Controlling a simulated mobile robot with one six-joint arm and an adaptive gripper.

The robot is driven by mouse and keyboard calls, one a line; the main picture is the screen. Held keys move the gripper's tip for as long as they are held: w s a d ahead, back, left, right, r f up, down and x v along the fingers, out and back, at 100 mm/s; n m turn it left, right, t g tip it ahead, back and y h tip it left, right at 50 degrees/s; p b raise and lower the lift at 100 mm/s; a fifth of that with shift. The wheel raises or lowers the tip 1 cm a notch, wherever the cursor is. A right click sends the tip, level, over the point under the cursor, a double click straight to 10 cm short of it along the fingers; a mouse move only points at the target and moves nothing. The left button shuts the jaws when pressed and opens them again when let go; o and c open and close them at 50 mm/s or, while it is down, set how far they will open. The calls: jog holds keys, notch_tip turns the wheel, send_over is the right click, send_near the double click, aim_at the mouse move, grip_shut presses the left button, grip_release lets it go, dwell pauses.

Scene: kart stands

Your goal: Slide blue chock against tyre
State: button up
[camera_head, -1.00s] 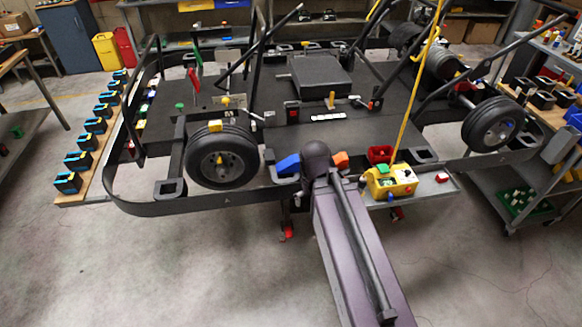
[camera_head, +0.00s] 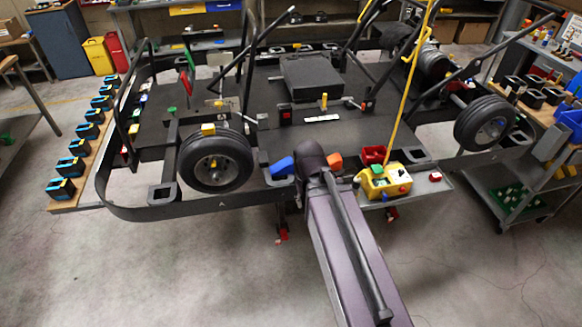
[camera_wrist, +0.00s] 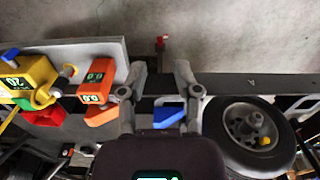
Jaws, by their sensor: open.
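The blue chock (camera_head: 282,168) rests on the kart stand's dark front rail, to the right of the near tyre (camera_head: 217,162), with a gap between them. My gripper is open; I cannot tell whether a finger touches the chock. In the head view my own arm hides the gripper.
An orange block (camera_head: 335,161) sits right of my arm; the orange device (camera_wrist: 98,92) is close to the left finger in the wrist view. A yellow control box (camera_head: 384,181) with a hanging cable stands further right. The floor in front is clear.

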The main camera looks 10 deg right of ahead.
jog(key=w+d+n, duration=0.1)
jog(key=w+n, duration=0.1)
jog(key=w, duration=0.2)
jog(key=w+d+f+n+b, duration=0.1)
jog(key=w+n, duration=0.2)
jog(key=w, duration=0.2)
jog(key=w+d+n, duration=0.1)
jog(key=w+n, duration=0.1)
jog(key=w, duration=0.3)
jog(key=shift+f+n, duration=0.25)
jog(key=shift+n, duration=0.15)
grip_shut()
jog(key=w+d+n+b, duration=0.1)
jog(key=w+d+n, duration=0.1)
jog(key=w+n, duration=0.2)
jog(key=w+d+f+n, duration=0.1)
jog(key=w+d+n, duration=0.1)
jog(key=w+n, duration=0.3)
jog(key=shift+w+d+f+b, duration=0.15)
jog(key=shift+w+d+b, duration=0.2)
jog(key=shift+w, duration=1.95)
